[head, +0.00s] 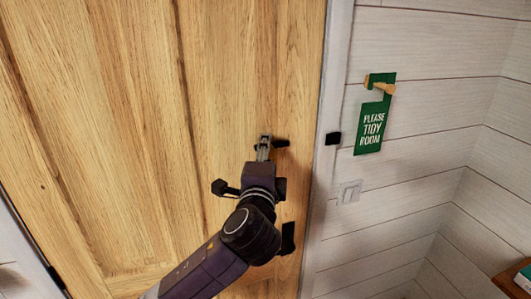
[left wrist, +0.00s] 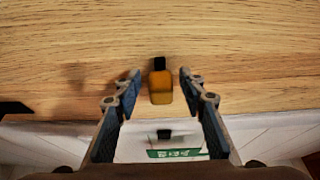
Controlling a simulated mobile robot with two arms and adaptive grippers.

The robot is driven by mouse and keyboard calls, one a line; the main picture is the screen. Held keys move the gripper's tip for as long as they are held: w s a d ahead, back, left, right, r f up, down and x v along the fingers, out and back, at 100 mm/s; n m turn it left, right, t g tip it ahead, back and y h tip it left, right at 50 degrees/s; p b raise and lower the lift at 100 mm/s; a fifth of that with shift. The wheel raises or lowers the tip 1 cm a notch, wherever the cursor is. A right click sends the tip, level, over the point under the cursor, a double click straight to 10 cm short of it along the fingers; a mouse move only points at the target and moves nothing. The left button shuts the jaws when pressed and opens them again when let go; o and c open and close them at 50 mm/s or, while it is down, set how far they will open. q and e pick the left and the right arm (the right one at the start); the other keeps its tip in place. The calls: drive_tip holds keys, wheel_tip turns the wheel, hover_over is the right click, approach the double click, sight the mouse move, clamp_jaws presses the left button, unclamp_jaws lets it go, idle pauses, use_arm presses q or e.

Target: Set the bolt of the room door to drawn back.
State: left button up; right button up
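The wooden room door (head: 140,110) fills the left and middle of the head view. A small black bolt part (head: 282,143) sits on it near its right edge, partly hidden by my left gripper (head: 264,148). A black keeper (head: 333,138) is on the pale frame, with bare wood between it and the visible bolt part. In the left wrist view, an amber knob (left wrist: 160,88) with a black end lies between my left fingertips (left wrist: 161,84). The fingers are open, one on each side, with gaps visible. The keeper (left wrist: 163,133) shows below the knob. My right gripper is out of view.
A black handle (head: 224,188) is partly hidden behind my left wrist, and a black fitting (head: 288,238) is lower on the door. A green sign (head: 373,125) hangs from a wall peg (head: 385,88). A light switch (head: 349,192) is below it.

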use_arm(q)
drive_tip(key=shift+s+d, duration=0.1)
drive_tip(key=shift+s, duration=0.25)
drive_tip(key=s+a, duration=0.1)
drive_tip(key=s, duration=1)
drive_tip(key=shift+s, duration=0.15)
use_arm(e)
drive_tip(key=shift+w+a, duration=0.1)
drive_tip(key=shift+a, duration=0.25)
use_arm(q)
drive_tip(key=shift+a+f, duration=0.1)
